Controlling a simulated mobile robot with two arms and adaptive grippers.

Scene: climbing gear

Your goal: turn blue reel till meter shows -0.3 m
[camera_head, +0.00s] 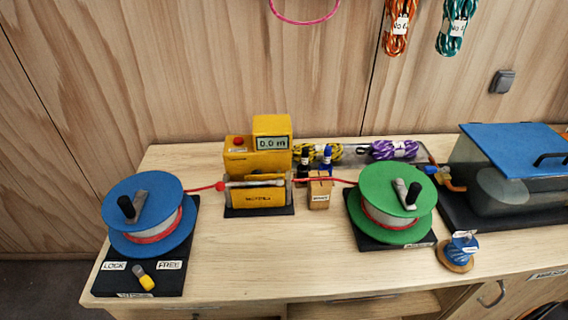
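The blue reel (150,216) stands at the left of the bench on a black base, with a dark crank knob on a grey arm on its top. In front of it, a yellow-tipped lever (146,282) lies between the labels LOCK and FREE, its tip toward the lower right. The yellow meter (258,162) stands at the middle back and its display (271,143) reads 0.0 m. A red rope (205,188) runs from the blue reel through the meter to the green reel (393,200). Neither of my grippers is in view.
A small blue spool (458,252) stands near the right front edge. A clear box with a blue lid (520,150) fills the right end. Markers (326,160), a small wooden block (319,193) and rope coils (394,149) sit behind. The bench front between the reels is clear.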

